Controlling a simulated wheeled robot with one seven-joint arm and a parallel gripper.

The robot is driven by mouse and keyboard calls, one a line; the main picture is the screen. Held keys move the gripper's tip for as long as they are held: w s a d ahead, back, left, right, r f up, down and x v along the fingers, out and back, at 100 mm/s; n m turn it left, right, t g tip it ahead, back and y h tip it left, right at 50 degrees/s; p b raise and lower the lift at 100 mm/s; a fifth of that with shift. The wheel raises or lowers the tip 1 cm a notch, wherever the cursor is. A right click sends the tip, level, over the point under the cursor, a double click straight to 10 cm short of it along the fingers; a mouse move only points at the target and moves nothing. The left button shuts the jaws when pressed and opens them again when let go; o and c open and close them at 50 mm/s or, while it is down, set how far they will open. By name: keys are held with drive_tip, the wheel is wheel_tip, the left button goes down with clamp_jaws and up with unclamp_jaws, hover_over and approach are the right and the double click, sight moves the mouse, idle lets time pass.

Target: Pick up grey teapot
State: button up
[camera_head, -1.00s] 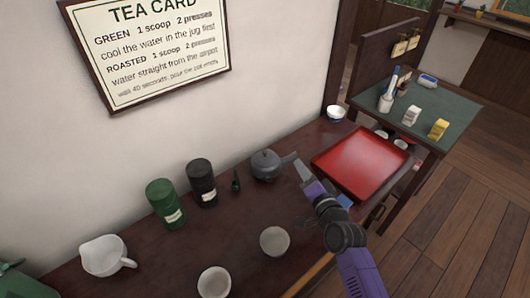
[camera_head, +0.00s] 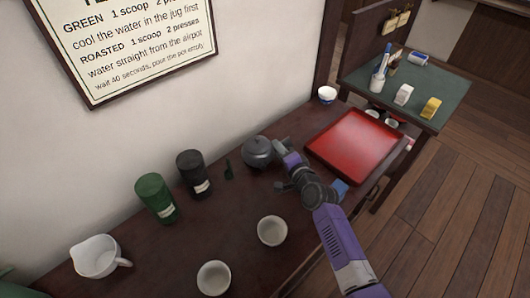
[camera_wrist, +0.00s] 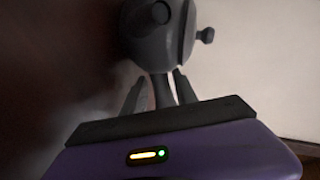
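The grey teapot (camera_head: 257,153) stands upright on the dark wooden counter, near the wall and left of the red tray. My gripper (camera_head: 283,151) is at its right side and hides that side from the head camera. In the wrist view the teapot (camera_wrist: 158,38) shows sideways, with its lid knob toward the right. Its straight side handle (camera_wrist: 162,92) points toward my gripper (camera_wrist: 160,92). One finger is on each side of the handle. Gaps show between the handle and the fingers, so the gripper looks open around it.
The red tray (camera_head: 354,147) lies close to the right of my gripper. A black canister (camera_head: 194,175) and a green canister (camera_head: 156,198) stand left of the teapot. Two cups (camera_head: 272,231) (camera_head: 214,278) and a white jug (camera_head: 97,256) stand nearer the front and left.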

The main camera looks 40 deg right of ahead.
drive_tip(key=shift+x, duration=1.3)
clamp_jaws()
drive_tip(key=shift+r, duration=0.1)
